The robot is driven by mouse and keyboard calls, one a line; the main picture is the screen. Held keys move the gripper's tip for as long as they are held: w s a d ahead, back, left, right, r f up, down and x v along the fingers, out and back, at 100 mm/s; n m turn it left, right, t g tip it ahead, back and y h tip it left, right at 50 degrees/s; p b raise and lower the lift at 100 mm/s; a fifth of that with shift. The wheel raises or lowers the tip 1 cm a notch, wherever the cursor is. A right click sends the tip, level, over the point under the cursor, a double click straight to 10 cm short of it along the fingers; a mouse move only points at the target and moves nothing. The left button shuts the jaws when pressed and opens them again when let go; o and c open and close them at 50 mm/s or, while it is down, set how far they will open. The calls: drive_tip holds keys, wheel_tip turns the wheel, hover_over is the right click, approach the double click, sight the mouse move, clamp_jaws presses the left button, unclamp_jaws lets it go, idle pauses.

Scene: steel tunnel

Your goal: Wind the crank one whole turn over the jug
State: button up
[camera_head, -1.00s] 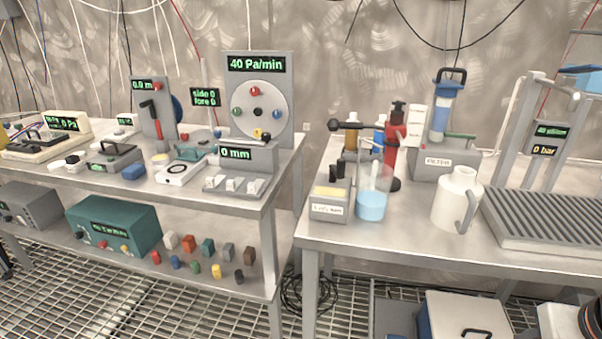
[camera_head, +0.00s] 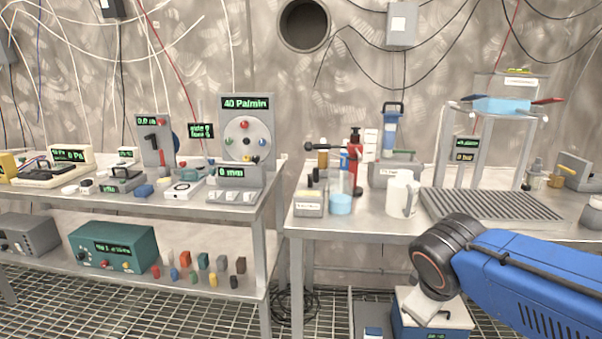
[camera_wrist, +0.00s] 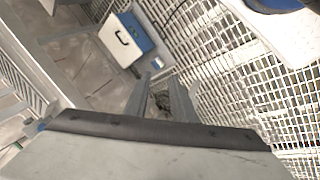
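A black crank-like bar with a round knob (camera_head: 326,147) stands over the right table, beside a red upright cylinder (camera_head: 355,150). Below it is a clear jug (camera_head: 341,203) with blue liquid. A white jug with a side handle (camera_head: 403,195) stands to its right; I cannot tell which jug the task means. My blue arm is low at the right in the head view, well apart from the crank; its gripper is hidden there. In the wrist view my gripper (camera_wrist: 160,82) has two grey fingers apart with nothing between them, pointing toward the floor.
A small labelled box (camera_head: 309,207) stands left of the clear jug. A filter unit (camera_head: 394,150) is behind it, and a ribbed tray (camera_head: 490,205) lies to the right. A white-topped blue box (camera_wrist: 127,40) is on the floor. The left table holds several instruments.

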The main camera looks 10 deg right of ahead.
drive_tip(key=w+r+n+t+h, duration=0.2)
drive_tip(key=w+r+n+h, duration=0.25)
drive_tip(key=w+n, duration=0.45)
drive_tip(key=n+t+y, duration=0.3)
drive_tip(key=n+t, duration=0.8)
drive_tip(key=n, duration=0.7)
approach(313, 177)
drive_tip(key=shift+h, duration=0.25)
drive_tip(key=x, duration=0.9)
drive_tip(key=r+x, duration=0.1)
drive_tip(key=x, duration=0.4)
drive_tip(key=shift+w+d+r, duration=0.1)
drive_tip(key=shift+w+d, duration=0.05)
drive_tip(key=shift+d, duration=0.2)
clamp_jaws()
